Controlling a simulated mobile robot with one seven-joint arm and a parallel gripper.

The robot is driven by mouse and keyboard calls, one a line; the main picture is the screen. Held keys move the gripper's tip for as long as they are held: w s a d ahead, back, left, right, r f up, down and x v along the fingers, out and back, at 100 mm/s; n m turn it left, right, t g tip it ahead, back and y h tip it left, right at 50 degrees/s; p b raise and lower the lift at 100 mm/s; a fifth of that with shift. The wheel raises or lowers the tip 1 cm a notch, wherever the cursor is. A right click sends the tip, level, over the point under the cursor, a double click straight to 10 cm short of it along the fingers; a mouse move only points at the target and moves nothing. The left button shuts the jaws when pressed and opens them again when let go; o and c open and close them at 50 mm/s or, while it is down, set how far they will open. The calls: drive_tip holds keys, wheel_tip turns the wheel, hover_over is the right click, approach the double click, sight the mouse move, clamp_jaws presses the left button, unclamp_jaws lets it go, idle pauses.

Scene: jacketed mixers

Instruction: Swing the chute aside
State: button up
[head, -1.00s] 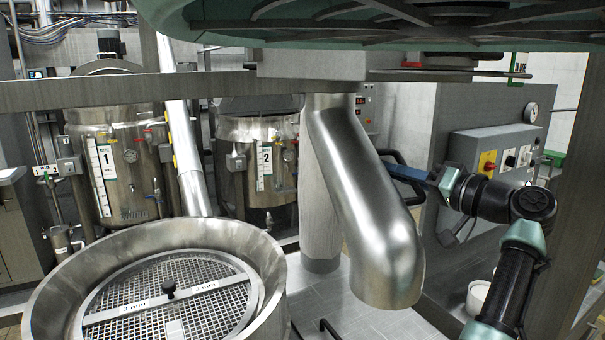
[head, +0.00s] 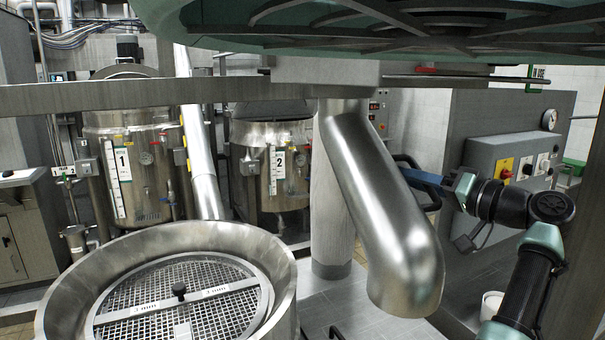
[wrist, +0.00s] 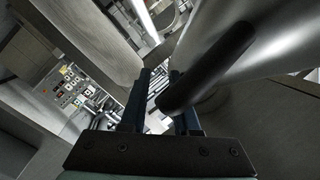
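The chute (head: 385,205) is a bent, polished metal pipe hanging from the overhead frame. Its lower end is to the right of the round sieve hopper (head: 262,245), not over the mesh. A black bar handle (head: 432,204) is on the chute's right side; it also shows in the wrist view (wrist: 210,65). My gripper (head: 418,178) reaches in from the right, with its blue fingers at the handle. In the wrist view my gripper (wrist: 163,100) has its fingers apart, and the bar's rounded end overlaps the gap between them. I cannot tell whether they touch the bar.
A grey control box (head: 512,160) with a red button on yellow stands behind my arm. Mixers 1 (head: 125,170) and 2 (head: 272,165) are at the back. A vertical post (head: 333,230) stands behind the chute. A large green-rimmed round part hangs overhead.

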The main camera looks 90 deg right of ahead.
drive_tip(key=v, duration=1.3)
drive_tip(key=shift+r, duration=0.1)
